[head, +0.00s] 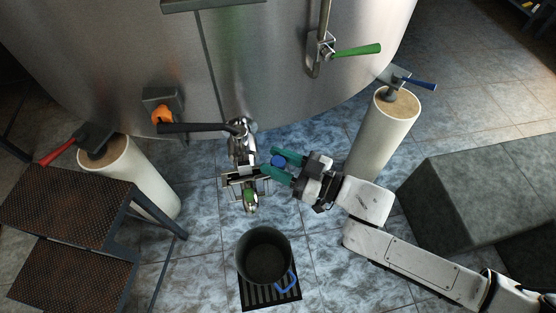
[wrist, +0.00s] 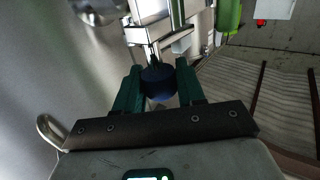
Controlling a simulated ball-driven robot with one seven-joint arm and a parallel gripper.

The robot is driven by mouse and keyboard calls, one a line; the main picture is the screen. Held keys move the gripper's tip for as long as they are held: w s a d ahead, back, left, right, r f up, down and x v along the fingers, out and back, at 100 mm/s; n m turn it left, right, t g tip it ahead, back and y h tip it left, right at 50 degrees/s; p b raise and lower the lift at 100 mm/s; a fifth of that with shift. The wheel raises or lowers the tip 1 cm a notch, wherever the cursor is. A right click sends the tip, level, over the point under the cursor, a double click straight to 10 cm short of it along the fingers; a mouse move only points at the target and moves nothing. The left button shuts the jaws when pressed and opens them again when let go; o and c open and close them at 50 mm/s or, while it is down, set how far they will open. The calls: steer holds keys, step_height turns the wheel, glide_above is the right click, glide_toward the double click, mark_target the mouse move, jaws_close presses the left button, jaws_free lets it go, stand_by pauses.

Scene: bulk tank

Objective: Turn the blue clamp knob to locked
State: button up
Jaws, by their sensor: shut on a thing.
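The blue clamp knob (head: 278,160) sits at the right side of the metal clamp (head: 242,180) on the tank's outlet pipe. My gripper (head: 277,163) reaches it from the right, with its green fingers on either side of the knob. In the wrist view the dark blue knob (wrist: 157,82) lies between the two green fingertips (wrist: 158,88), and the fingers are shut on it. A metal stem runs from the knob into the bright clamp frame (wrist: 155,32). The knob's lock marking, if any, cannot be seen.
A black-handled valve (head: 205,128) is above the clamp, and a green-tipped outlet (head: 250,195) hangs below it. A dark bucket (head: 264,256) stands on a floor grate. Pale tank legs (head: 383,130) and rusty steps (head: 70,210) flank the space. A grey block (head: 480,190) is at right.

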steer(key=shift+c, duration=1.3)
steer(key=shift+r+m+t+p, duration=0.2)
steer(key=shift+m+t+p, duration=0.25)
steer(key=shift+p, duration=0.2)
steer(key=shift+f+m+t+h+p, duration=0.1)
steer(key=shift+m+t+h+p, duration=0.35)
steer(key=shift+t, duration=0.3)
steer(key=o, duration=0.9)
steer(key=shift+o, duration=0.2)
steer(key=v, duration=1.1)
